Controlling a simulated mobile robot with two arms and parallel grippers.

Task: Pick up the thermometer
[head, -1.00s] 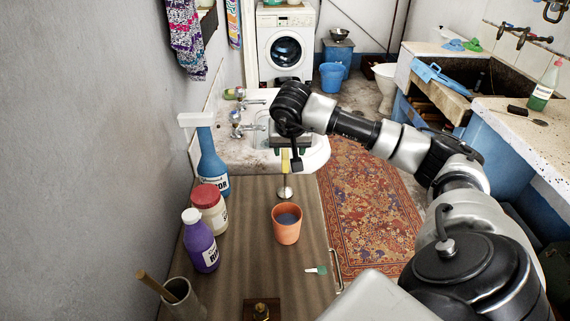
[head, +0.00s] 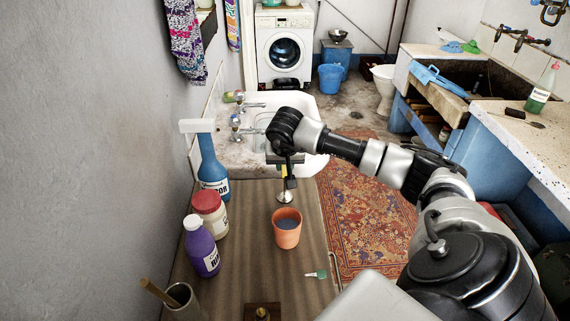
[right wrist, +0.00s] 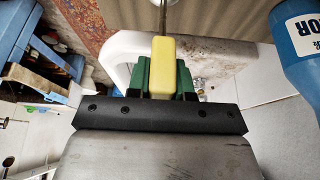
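The thermometer, a yellow-handled piece (right wrist: 163,65) with a thin metal stem, sits at the counter's far end, its handle towards the sink. In the head view its round metal end (head: 285,197) shows just below my gripper, which hides most of the handle. My right gripper (head: 285,172) reaches down over the handle from above. In the right wrist view its green fingers (right wrist: 163,78) lie close along both sides of the yellow handle and look shut on it. Whether the thermometer is clear of the counter cannot be told. My left gripper is not in view.
The wooden counter (head: 245,265) holds an orange cup (head: 287,232), a small green-tagged item (head: 315,275), a purple bottle (head: 201,250), a red-lidded jar (head: 210,216) and a blue spray bottle (head: 212,165). The white sink (head: 238,155) lies beyond; a wall bounds the left.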

